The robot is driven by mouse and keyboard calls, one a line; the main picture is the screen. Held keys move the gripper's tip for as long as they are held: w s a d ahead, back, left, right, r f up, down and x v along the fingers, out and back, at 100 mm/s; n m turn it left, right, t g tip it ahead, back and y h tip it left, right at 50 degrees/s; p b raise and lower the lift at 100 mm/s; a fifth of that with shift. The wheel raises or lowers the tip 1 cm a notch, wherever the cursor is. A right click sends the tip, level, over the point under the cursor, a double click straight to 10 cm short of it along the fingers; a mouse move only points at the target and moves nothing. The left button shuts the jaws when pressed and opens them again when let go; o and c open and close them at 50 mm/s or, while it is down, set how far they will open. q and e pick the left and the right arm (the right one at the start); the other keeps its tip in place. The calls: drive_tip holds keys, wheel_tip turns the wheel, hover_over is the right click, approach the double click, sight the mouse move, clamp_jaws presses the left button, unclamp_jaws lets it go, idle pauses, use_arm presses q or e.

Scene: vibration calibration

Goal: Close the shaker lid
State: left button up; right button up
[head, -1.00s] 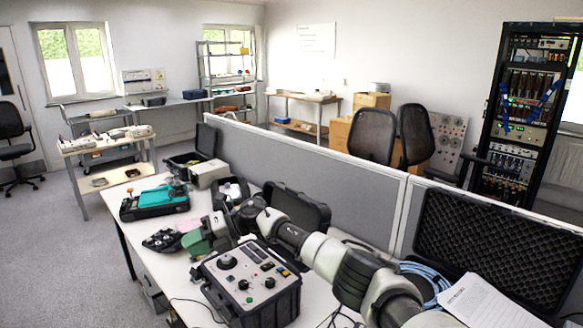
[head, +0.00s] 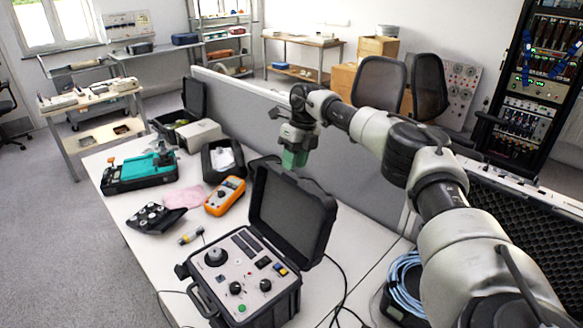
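The shaker is a black case with a grey control panel (head: 243,265) of knobs and buttons, on the white desk. Its black lid (head: 290,213) stands open and upright along the case's back right edge. My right gripper (head: 294,160), with green finger ends, points down just above and behind the lid's top edge, apart from it as far as I can see. Its fingers overlap in this view, so their opening is unclear. My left gripper is out of view.
An orange meter (head: 226,196), a black keypad (head: 155,217), a pink cloth (head: 183,196) and a teal-and-black device (head: 140,172) lie on the desk (head: 115,205). A grey partition (head: 345,160) runs behind. Blue cable (head: 405,285) coils at right, below my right arm.

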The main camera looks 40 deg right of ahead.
sight(291, 180)
drive_tip(key=shift+p+x, duration=0.3)
drive_tip(key=shift+x, duration=0.85)
drive_tip(key=shift+a+f, duration=0.2)
drive_tip(key=shift+f, duration=0.35)
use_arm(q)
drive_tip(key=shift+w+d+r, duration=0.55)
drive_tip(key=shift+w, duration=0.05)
use_arm(e)
clamp_jaws()
